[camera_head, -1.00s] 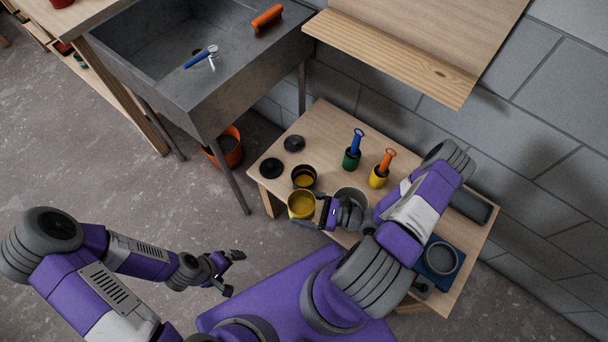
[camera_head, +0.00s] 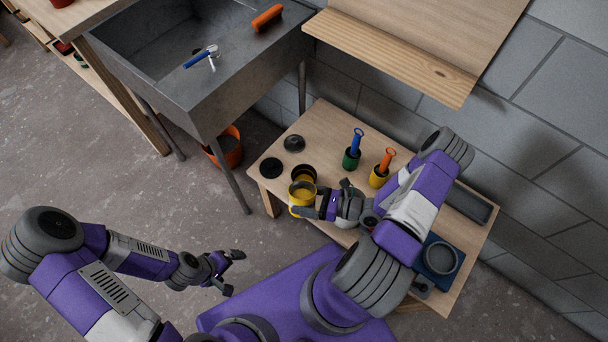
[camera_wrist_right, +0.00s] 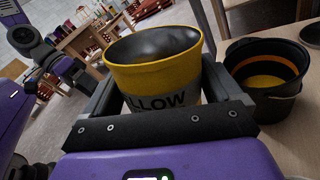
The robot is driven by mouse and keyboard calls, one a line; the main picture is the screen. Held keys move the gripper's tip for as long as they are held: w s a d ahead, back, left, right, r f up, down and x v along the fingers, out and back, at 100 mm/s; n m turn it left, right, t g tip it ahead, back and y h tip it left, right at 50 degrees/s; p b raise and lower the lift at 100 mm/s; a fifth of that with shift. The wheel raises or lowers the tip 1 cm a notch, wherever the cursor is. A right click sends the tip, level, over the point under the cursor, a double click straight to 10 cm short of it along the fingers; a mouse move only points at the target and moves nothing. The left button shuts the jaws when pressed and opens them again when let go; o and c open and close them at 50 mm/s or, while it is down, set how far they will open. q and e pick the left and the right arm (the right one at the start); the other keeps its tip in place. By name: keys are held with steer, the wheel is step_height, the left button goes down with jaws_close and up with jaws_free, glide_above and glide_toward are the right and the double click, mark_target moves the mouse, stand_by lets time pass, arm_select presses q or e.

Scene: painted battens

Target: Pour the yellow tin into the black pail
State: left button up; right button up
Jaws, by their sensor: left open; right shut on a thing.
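The yellow tin (camera_head: 302,196) is held in my right gripper (camera_head: 306,202), at the left end of the low wooden table. In the right wrist view the tin (camera_wrist_right: 152,70) sits between the fingers, its lettered label partly covered and its inner wall dark grey. The black pail (camera_head: 304,173) stands on the table just behind the tin and is partly hidden by it. In the right wrist view the pail (camera_wrist_right: 268,78) is to the right of the tin, with yellow at its bottom and an orange band inside. My left gripper (camera_head: 232,272) is open and empty, away from the table.
Two dark discs (camera_head: 271,168) lie behind the pail. A green pot (camera_head: 351,158) with a blue handle and a yellow pot (camera_head: 379,177) with an orange handle stand to the right. A grey sink (camera_head: 200,90) stands at left.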

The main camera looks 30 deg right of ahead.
mark_target(305, 187)
steer(key=shift+w+d+f+m+g+b, duration=0.3)
steer(key=shift+w+m, duration=0.2)
steer(key=shift+m, duration=0.2)
steer(key=shift+w+d+r+m+p, duration=0.15)
steer(key=shift+w+r+m+p, duration=0.1)
steer(key=shift+r+m+p, duration=0.1)
steer(key=shift+w+d+r+m, duration=0.15)
steer(key=shift+w+d+m, duration=0.05)
steer(key=shift+w+m, duration=0.15)
steer(key=shift+w+d+r+m+g+p, duration=0.15)
steer(key=shift+r+m+g+p, duration=0.25)
steer(key=shift+m, duration=0.4)
steer(key=shift+f+m+g, duration=0.25)
steer(key=shift+m+g, duration=0.05)
steer(key=shift+m, duration=0.4)
stand_by(0.4)
steer(key=shift+w+d+r+m+g+p, duration=0.1)
steer(key=shift+w+r+m+g+p, duration=0.15)
steer(key=shift+r+m, duration=0.35)
steer(key=shift+w+d+r+m+g+p, duration=0.15)
steer(key=shift+r+m+p, duration=0.15)
steer(key=shift+m, duration=0.5)
stand_by(2.7)
steer(key=shift+w+f+m+y, duration=0.15)
steer(key=shift+f+m+y, duration=0.05)
steer(key=shift+m+y, duration=0.1)
